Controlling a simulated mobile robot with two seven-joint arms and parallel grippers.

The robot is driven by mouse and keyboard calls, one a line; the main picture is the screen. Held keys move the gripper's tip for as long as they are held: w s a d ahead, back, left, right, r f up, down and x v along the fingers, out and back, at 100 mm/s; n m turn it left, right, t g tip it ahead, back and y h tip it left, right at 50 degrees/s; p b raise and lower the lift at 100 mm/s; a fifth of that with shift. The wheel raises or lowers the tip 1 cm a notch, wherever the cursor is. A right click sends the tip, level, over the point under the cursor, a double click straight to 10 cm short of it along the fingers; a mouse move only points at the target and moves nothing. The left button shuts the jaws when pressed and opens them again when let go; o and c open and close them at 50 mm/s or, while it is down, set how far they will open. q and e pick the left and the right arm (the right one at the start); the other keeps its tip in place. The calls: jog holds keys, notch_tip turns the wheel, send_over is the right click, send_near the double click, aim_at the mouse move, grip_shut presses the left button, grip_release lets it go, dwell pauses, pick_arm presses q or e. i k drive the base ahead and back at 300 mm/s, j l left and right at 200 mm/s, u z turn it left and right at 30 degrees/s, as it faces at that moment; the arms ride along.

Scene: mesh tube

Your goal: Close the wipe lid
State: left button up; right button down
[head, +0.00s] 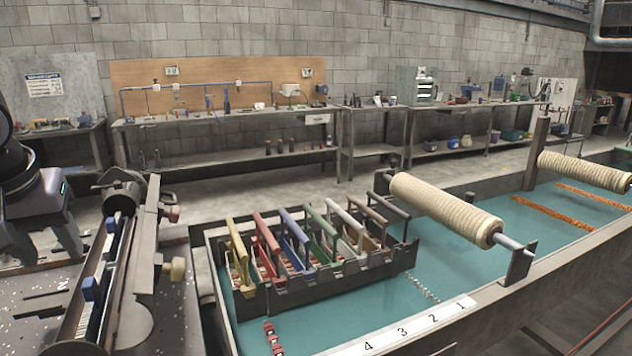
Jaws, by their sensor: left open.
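I cannot pick out a wipe lid for certain. A long grey metal fixture (140,262) stands at the left, with a tall dark upright plate, a ruled scale strip, blue clamps (88,288) and a cream knob (178,269) on its right side. Whether any part of it is the wipe lid, I cannot tell. My left gripper (47,250) is at the left edge, pointing down, open, with nothing seen between its fingers. It is left of the fixture and appears apart from it. My right gripper is out of view.
A teal-floored trough (450,235) fills the right, its front rim numbered. In it sits a dark rack (330,282) of several coloured handled frames. Cream wound rollers (440,208) span the trough. A speckled dark bench (35,312) lies under the fixture. Workbenches (230,118) line the back wall.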

aim_at(137, 323)
jog(key=k, duration=0.95)
